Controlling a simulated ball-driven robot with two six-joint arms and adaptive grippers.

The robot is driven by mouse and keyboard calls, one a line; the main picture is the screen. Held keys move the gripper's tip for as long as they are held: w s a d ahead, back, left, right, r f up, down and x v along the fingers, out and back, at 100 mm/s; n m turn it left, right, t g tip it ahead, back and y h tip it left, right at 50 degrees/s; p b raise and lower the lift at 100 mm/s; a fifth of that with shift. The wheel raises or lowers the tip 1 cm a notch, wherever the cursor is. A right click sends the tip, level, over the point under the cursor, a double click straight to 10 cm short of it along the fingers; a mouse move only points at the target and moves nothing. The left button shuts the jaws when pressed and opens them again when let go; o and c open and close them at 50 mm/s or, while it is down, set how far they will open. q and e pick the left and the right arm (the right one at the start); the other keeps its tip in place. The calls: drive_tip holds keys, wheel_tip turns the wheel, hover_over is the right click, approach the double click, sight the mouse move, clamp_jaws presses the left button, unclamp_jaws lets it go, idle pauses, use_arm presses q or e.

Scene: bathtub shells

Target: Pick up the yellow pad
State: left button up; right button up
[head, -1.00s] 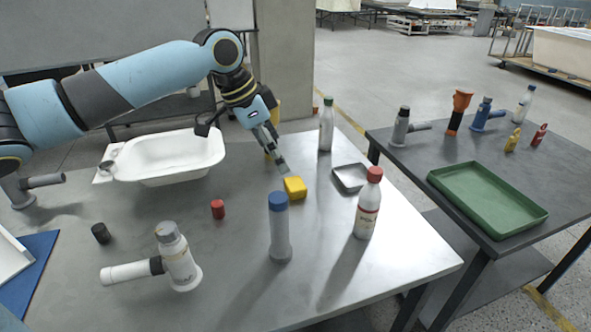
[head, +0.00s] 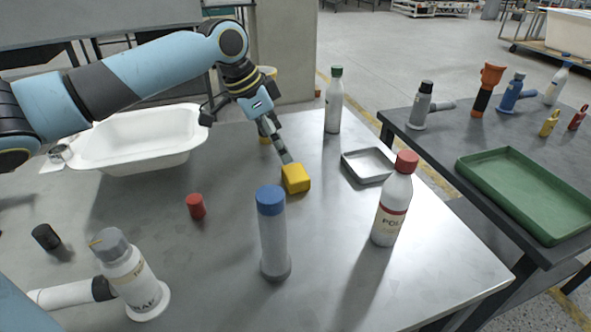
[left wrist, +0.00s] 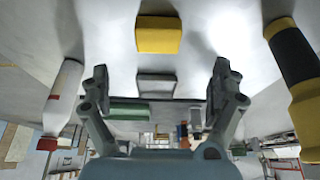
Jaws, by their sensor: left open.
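The yellow pad (head: 296,181) is a small rounded block lying on the grey metal table. In the left wrist view the yellow pad (left wrist: 158,36) shows whole at the top, beyond the open fingers. My left gripper (head: 285,156) is just behind and above the pad in the head view, pointing down at it. Its fingers (left wrist: 160,80) are spread wide with nothing between them. In the head view a finger end overlaps the pad's upper edge, and I cannot tell whether they touch. My right gripper is not in view.
A blue-capped cylinder (head: 272,235) and a red-capped bottle (head: 393,208) stand in front of the pad. A small silver tray (head: 369,166) and green-capped bottle (head: 334,105) are to its right. A yellow-and-black object (left wrist: 298,70) stands close beside the gripper. A white tub (head: 140,142) is left.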

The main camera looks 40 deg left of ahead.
sight(295, 172)
use_arm(q)
drive_tip(key=x, duration=0.9)
drive_tip(key=shift+d+f+b, duration=0.1)
drive_tip(key=shift+f+b, duration=0.05)
drive_tip(key=shift+b, duration=0.25)
drive_tip(key=shift+s, duration=0.1)
drive_tip(key=c, duration=1.1)
